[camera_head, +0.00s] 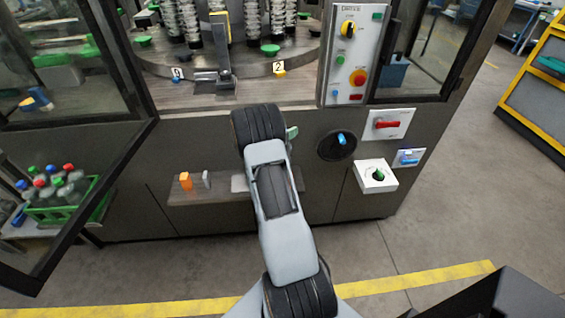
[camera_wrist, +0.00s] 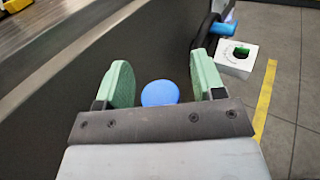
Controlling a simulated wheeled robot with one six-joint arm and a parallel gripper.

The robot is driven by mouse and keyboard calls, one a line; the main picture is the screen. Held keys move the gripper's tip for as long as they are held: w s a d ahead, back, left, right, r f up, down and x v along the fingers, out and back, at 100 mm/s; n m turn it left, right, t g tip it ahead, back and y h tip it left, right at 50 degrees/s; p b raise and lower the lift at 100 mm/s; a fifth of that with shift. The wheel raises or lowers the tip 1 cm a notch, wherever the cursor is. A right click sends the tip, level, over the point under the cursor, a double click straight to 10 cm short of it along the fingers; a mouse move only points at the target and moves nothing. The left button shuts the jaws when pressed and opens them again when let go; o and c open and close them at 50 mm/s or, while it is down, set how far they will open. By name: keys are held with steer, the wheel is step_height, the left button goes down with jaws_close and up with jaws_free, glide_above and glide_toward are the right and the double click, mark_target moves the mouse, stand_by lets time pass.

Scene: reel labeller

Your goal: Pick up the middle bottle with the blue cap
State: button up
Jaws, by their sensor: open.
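In the wrist view a round blue cap (camera_wrist: 160,93) lies between the two green fingers of my gripper (camera_wrist: 162,76). The gripper is open, with a gap on each side of the cap. The cap's lower edge is cut off by the gripper's dark body, and no bottle body shows under it. In the head view my arm covers the cap and most of the gripper; only a bit of a green finger (camera_head: 291,132) shows. Whether other bottles stand beside this one cannot be seen.
A narrow shelf (camera_head: 215,195) on the machine front holds an orange block (camera_head: 186,181) and a small grey piece (camera_head: 206,179). A green crate (camera_head: 60,213) of bottles with mixed caps is behind the glass door at left. A control panel (camera_head: 353,55) and a white switch box (camera_head: 375,176) are at right.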

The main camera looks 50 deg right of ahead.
jaws_close()
stand_by(0.5)
steer(key=shift+r, duration=0.15)
stand_by(0.4)
